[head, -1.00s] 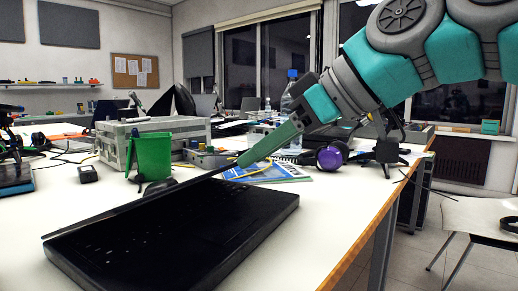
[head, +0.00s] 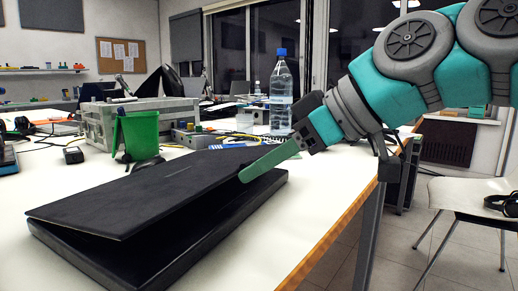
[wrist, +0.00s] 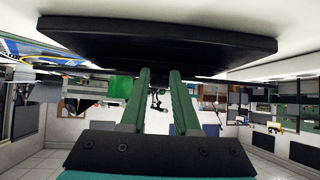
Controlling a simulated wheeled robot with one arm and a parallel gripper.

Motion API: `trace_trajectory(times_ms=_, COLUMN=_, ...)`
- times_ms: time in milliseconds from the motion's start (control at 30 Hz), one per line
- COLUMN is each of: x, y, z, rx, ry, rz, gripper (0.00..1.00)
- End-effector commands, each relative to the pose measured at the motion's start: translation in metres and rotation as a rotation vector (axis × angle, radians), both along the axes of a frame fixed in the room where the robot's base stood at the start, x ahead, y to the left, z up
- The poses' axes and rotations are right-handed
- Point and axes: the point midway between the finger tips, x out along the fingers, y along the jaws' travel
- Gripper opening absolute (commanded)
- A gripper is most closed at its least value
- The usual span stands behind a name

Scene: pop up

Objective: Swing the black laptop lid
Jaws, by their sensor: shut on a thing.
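The black laptop's lid (head: 140,197) is mostly folded down in the head view, with a narrow wedge of gap between it and the laptop base (head: 85,258). The base lies flat on the white table. My gripper (head: 246,175) is shut on the lid at its right edge, its green fingers pointing down and left. In the wrist view, which is upside down, the fingertips (wrist: 160,73) meet the thin lid edge beside the thick black base (wrist: 160,38). The keyboard is hidden under the lid.
A green bin (head: 137,134) and a grey case (head: 95,123) stand behind the laptop. A water bottle (head: 281,95) stands behind my gripper. The table edge (head: 335,235) runs along the right, with a white chair (head: 465,195) beyond. The table front right is clear.

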Motion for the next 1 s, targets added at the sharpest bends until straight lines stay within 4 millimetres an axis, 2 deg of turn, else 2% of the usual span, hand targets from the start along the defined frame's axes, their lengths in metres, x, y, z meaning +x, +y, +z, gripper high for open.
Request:
trace_trajectory(times_ms=200, x=-0.003, y=-0.004, z=-0.014, rx=-0.004, ry=0.0, rz=-0.001, gripper=0.0)
trace_trajectory(times_ms=633, x=-0.004, y=-0.005, z=-0.018, rx=-0.003, ry=-0.001, rz=-0.001, gripper=0.0)
trace_trajectory(times_ms=1000, x=-0.005, y=-0.008, z=-0.047, rx=-0.004, ry=0.0, rz=-0.001, gripper=0.0)
